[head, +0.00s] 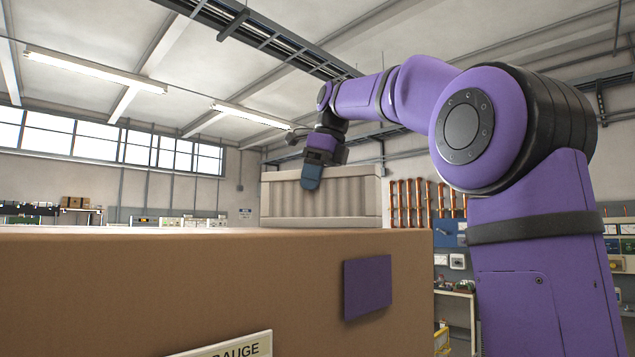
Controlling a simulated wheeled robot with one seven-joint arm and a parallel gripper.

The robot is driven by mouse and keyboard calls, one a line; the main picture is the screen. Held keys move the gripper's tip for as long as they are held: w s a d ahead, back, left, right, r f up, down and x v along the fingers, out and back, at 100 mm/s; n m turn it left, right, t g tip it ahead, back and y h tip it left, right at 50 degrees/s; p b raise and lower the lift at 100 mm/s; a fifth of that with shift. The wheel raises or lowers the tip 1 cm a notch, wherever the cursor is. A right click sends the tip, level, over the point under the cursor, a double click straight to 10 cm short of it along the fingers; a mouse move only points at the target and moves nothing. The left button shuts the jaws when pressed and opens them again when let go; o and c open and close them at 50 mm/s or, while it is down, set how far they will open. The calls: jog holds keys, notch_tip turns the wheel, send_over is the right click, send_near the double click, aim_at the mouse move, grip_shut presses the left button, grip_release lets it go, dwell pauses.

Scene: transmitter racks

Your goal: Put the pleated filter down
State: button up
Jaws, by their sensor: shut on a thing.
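The pleated filter (345,200) is a pale, box-shaped block with a framed rim and vertical folds. It is upright at the far right part of the brown box's flat top. Its lower edge is level with the top's edge, and I cannot tell whether it touches. My gripper (311,178) reaches down from above and is shut on the filter near its upper left part. One blue-grey fingertip shows in front of the filter's near face. The other finger is hidden behind it.
The large brown box (200,290) fills the lower left, with a purple square plate (367,287) and a partly cut-off label (225,345) on its front. Its top looks bare left of the filter. Shelves (80,212) and orange pipes (425,200) stand far behind.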

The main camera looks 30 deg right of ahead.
jog(key=o, duration=1.1)
jog(key=shift+f, duration=0.1)
jog(key=shift+v, duration=3.85)
